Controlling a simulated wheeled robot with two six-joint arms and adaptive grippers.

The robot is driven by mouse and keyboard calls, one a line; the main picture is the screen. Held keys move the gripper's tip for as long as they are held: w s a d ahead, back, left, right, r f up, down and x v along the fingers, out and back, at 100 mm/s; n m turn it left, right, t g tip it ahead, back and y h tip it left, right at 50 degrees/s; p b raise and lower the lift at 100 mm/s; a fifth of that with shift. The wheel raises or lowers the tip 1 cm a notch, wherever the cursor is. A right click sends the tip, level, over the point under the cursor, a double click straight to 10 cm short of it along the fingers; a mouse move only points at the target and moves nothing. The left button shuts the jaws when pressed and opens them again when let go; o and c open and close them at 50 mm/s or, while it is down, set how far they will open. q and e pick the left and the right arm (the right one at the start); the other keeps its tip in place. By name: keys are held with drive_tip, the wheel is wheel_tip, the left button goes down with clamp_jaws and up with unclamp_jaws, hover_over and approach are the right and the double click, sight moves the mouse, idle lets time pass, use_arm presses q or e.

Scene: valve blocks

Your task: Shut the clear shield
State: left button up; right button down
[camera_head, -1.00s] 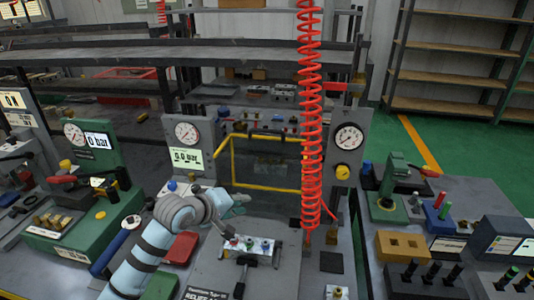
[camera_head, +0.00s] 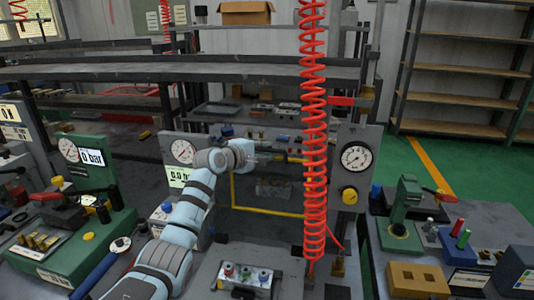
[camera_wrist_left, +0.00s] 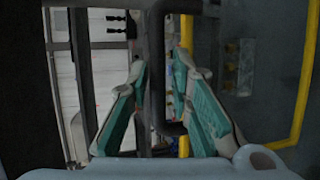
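The clear shield has a yellow frame (camera_head: 264,210) and stands upright behind the valve block (camera_head: 245,276). Its yellow frame also shows in the left wrist view (camera_wrist_left: 304,75), on the right. My left gripper (camera_head: 262,158) is at the upper left part of the shield, and its fingertips are small there. In the left wrist view my left gripper (camera_wrist_left: 160,85) has its two teal-padded fingers apart. A dark bent bar (camera_wrist_left: 156,60) shows between them, and I cannot tell whether they touch it. My right gripper is in neither view.
A red coiled hose (camera_head: 313,120) hangs in front of the shield's right side. Gauge panels (camera_head: 354,165) stand at both sides of the shield. A green fixture (camera_head: 402,220) is on the right bench, and another green station (camera_head: 95,215) is on the left.

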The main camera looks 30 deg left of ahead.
use_arm(q)
drive_tip(key=shift+w+d, duration=0.1)
drive_tip(key=shift+w, duration=0.2)
drive_tip(key=shift+c, duration=0.2)
drive_tip(key=shift+w+f, duration=0.1)
clamp_jaws()
